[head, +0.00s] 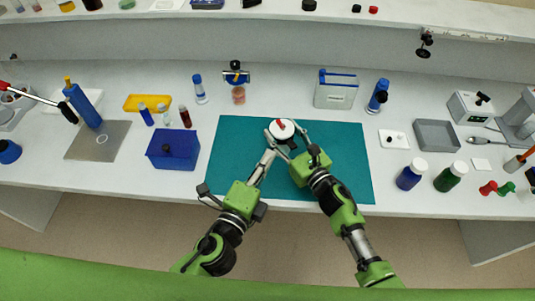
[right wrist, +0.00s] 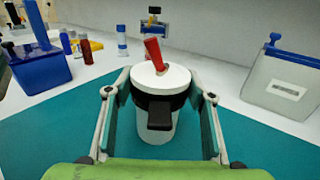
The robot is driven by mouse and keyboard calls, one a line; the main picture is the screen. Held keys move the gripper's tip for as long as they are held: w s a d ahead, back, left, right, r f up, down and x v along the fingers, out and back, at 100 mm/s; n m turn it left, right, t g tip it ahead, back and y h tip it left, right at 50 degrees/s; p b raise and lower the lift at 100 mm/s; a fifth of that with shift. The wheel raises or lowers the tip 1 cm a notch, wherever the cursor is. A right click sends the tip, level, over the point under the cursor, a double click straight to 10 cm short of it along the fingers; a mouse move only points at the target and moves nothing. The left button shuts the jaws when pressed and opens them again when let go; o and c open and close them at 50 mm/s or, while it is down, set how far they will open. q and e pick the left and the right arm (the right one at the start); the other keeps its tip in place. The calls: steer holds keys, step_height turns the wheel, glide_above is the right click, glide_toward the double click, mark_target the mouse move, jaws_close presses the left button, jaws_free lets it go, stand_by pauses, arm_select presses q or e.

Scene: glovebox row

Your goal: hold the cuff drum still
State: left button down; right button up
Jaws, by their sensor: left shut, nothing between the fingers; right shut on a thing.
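The cuff drum (head: 283,129) is a white upright cylinder with a black band and a red lever on its lid. It stands on the teal mat (head: 345,170). In the right wrist view the drum (right wrist: 158,118) sits between my right gripper's two fingers, with a black block on its near side. My right gripper (head: 285,138) is shut on the drum from the near right. My left gripper (head: 269,154) is shut and empty, its tips close to the drum's near left side; whether they touch it I cannot tell.
A blue bin (head: 173,150) stands left of the mat. Blue and green bottles (head: 410,174) and a grey tray (head: 436,136) stand to the right. A clear container (head: 336,90) is behind the mat. The mat's left and right parts are clear.

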steer(key=o, duration=1.3)
steer(key=shift+c, duration=0.2)
